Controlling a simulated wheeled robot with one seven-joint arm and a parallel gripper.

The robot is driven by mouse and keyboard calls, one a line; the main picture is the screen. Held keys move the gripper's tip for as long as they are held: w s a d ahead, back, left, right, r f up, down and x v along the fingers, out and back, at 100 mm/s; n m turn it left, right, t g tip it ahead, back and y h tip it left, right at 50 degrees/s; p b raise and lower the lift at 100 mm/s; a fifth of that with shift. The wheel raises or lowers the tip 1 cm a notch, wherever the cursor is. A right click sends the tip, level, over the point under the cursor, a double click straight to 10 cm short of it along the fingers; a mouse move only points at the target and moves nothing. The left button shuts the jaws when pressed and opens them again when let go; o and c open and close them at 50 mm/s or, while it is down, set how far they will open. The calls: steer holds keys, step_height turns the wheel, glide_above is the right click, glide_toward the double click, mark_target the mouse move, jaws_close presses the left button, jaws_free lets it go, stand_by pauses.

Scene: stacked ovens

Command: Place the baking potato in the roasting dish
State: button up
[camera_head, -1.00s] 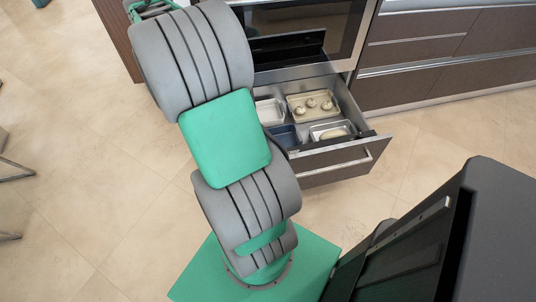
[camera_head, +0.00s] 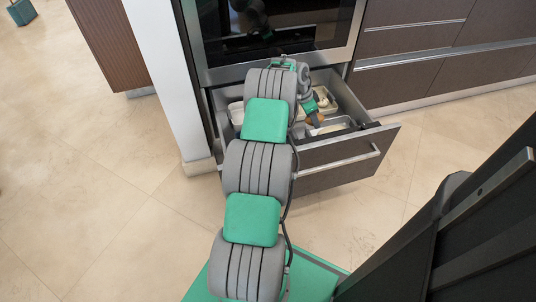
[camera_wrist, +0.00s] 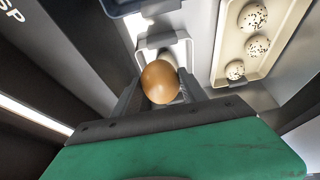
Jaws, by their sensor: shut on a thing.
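My gripper (camera_wrist: 160,88) is shut on a smooth brown rounded thing, which I take for the baking potato (camera_wrist: 161,81). In the head view the potato (camera_head: 317,118) shows as a small orange-brown patch at the end of my arm, over the open drawer. In the wrist view a silver-grey dish (camera_wrist: 146,43) lies behind the potato, partly hidden by it; a pale thing shows in it. It also shows in the head view (camera_head: 344,120). I cannot tell for sure which dish is the roasting dish, or whether the potato touches anything.
A beige tray (camera_wrist: 225,77) with several speckled round things lies to the right in the wrist view. A blue-grey dish edge (camera_wrist: 125,9) shows at the top. The open drawer (camera_head: 340,160) sits below an oven (camera_head: 285,45). A dark panel (camera_head: 440,240) stands front right.

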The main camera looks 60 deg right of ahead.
steer(key=w+a+f+b, duration=0.1)
steer(key=w+a+f, duration=0.1)
steer(key=w+f, duration=0.1)
steer(key=w+a+f+b, duration=0.2)
steer(key=w+a+f, duration=0.1)
steer(key=w, duration=0.1)
steer(key=w+a+f+b, duration=0.1)
steer(key=w+a+f, duration=0.2)
steer(key=w+f, duration=0.1)
steer(key=shift+a+f+b, duration=0.1)
steer(key=shift+f+b, duration=0.7)
steer(key=shift+f, duration=0.6)
steer(key=shift+f, duration=0.2)
steer(key=o, duration=1.5)
